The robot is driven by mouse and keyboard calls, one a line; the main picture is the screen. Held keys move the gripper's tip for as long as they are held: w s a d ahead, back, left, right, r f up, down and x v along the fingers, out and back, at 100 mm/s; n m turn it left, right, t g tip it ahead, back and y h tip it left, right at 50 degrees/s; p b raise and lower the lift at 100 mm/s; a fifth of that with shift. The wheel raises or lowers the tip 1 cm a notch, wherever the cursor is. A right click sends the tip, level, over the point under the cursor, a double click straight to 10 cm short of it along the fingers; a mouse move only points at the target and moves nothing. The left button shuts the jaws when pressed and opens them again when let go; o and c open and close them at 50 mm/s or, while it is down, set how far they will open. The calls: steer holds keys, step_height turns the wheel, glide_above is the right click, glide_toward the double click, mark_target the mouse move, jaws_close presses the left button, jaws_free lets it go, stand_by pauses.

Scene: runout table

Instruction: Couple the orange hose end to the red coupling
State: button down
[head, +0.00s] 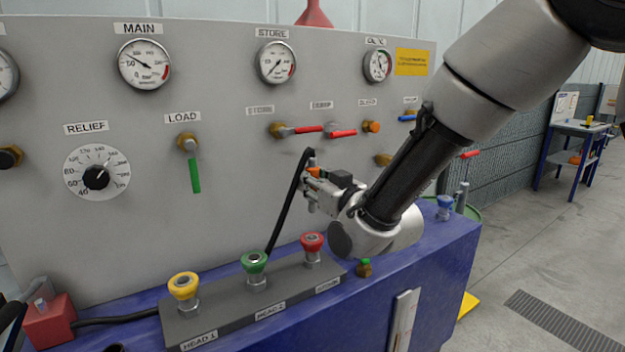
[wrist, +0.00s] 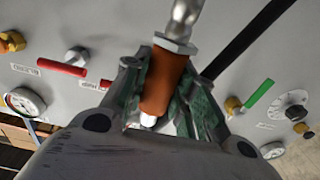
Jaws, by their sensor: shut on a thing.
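My gripper (head: 310,186) is shut on the orange hose end (wrist: 163,82), which lies between the two fingers in the wrist view. In the head view only a bit of orange shows at the fingers. A black hose (head: 285,208) runs from the gripper down behind the coupling block. The red coupling (head: 312,243) stands at the right end of the grey block, below the gripper and apart from it. The green coupling (head: 254,263) and the yellow coupling (head: 184,286) stand to its left. The red coupling is not seen in the wrist view.
The upright grey panel (head: 225,120) stands close behind the gripper, with gauges, a relief dial (head: 97,177) and lever valves such as the green load lever (head: 195,176). The grey block (head: 220,312) sits on the blue bench (head: 430,270). Open floor lies to the right.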

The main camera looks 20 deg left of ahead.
mark_target(314, 209)
steer(key=shift+f, duration=2.75)
steer(key=shift+f, duration=0.35)
steer(key=shift+f, duration=0.35)
steer(key=shift+f, duration=1.7)
steer(key=c, duration=1.1)
jaws_free()
steer(key=shift+s, duration=0.1)
steer(key=v, duration=0.7)
steer(key=shift+s+d, duration=0.1)
